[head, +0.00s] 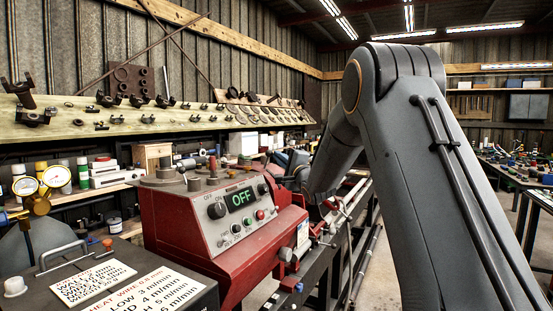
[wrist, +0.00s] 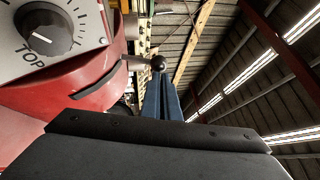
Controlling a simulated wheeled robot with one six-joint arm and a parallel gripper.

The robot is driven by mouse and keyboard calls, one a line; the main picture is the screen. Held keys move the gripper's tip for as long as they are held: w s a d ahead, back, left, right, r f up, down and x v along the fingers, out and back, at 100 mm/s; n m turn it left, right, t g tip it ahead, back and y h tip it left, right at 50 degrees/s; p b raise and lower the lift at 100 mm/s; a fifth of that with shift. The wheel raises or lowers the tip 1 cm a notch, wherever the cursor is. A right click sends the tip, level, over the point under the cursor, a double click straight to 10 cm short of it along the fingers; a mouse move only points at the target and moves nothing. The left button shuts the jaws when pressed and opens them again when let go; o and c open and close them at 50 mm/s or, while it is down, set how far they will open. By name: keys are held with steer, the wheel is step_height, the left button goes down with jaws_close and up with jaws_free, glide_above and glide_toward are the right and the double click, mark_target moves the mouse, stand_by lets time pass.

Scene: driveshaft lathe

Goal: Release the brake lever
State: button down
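A lever with a round black knob (wrist: 158,63) on a thin metal rod sticks out beside the red machine body in the wrist view. It looks like the brake lever, but no label on it shows. My gripper (wrist: 161,78) has two blue fingers lying close together, so it looks shut. In the head view my arm reaches down behind the red control box, and the gripper and lever cannot be made out there.
The red lathe (head: 180,228) carries a control box with a display (head: 241,199) reading OFF. A dial (wrist: 47,32) marked TOP is at the left in the wrist view, near the fingers. A grey box with printed labels (head: 92,281) stands at front left.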

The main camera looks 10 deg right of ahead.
steer(key=shift+a+r, duration=0.35)
steer(key=shift+r, duration=0.15)
steer(key=s+d+f+b, duration=0.1)
steer(key=s+d+f, duration=0.2)
steer(key=s+d, duration=0.3)
steer(key=s, duration=0.5)
steer(key=shift+s+d+b, duration=0.15)
steer(key=shift+s+b, duration=0.15)
steer(key=shift+b, duration=0.1)
steer(key=shift+f, duration=0.15)
